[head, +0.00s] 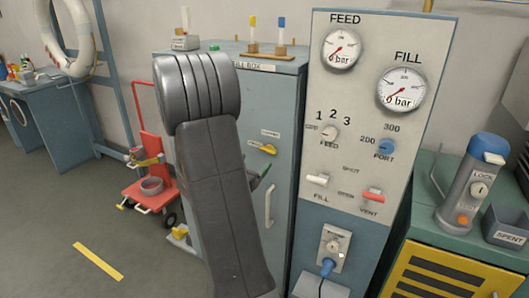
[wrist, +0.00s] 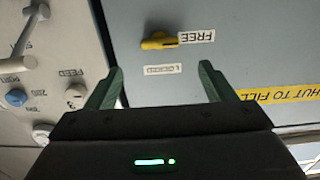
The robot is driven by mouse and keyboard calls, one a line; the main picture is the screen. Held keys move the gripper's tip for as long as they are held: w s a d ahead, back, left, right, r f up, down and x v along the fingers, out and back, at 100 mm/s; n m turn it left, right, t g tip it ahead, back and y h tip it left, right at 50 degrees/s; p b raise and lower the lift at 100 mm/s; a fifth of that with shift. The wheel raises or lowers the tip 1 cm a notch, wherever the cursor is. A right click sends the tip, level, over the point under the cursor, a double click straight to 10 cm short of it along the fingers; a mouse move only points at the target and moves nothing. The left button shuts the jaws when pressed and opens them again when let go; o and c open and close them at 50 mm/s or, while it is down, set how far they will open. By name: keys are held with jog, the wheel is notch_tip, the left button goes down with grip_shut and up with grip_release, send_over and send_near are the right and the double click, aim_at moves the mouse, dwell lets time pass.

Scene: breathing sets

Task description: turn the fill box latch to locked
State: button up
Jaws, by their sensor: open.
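The fill box (head: 275,90) is a tall grey-blue cabinet with a vertical handle on its door. Its yellow latch (head: 264,149) is on the door and also shows in the wrist view (wrist: 158,42), lying sideways beside the FREE label (wrist: 196,36). The LOCKED label (wrist: 163,69) is set apart, at right angles to FREE as seen from the latch. My gripper (wrist: 161,68) is open with green fingers, apart from the latch and with nothing between them. In the head view my arm hides most of the gripper; one green finger shows just below the latch.
The gauge panel (head: 349,110) with knobs and levers stands directly right of the fill box. A green cabinet (head: 450,238) with a grey cylinder (head: 470,190) is further right. A red trolley (head: 150,180) stands at left. Open floor lies at front left.

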aim_at(267, 150)
jog(key=x, duration=0.8)
jog(key=shift+p, duration=0.3)
jog(key=shift+c, duration=0.3)
jog(key=c, duration=0.9)
